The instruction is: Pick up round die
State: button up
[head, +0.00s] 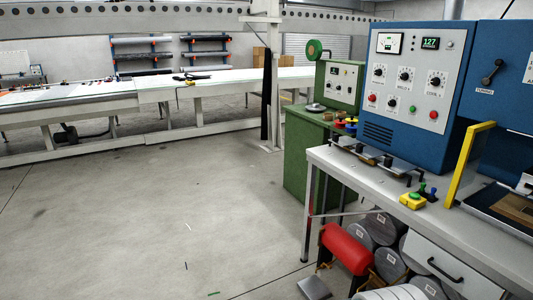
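I cannot pick out the round die for certain. A grey round disc (316,107) lies on top of the green cabinet at the centre right; I cannot tell whether it is a die. Small dark pieces (387,161) sit on flat metal plates along the back of the white workbench (358,172) at the right. They are too small to identify. My gripper is not in view.
A red cylinder (346,249) and grey rolls (382,228) lie below. A long table (150,92) runs across the back. The floor at left is mostly clear.

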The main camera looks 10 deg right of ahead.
aim_at(399, 167)
jog(key=i+j+z, duration=0.1)
jog(key=i+z, duration=0.2)
jog(key=i, duration=0.2)
jog(key=i+j+z, duration=0.25)
jog(key=i, duration=0.25)
jog(key=i+j+z, duration=0.3)
jog(key=i, duration=0.15)
jog(key=i+l, duration=0.05)
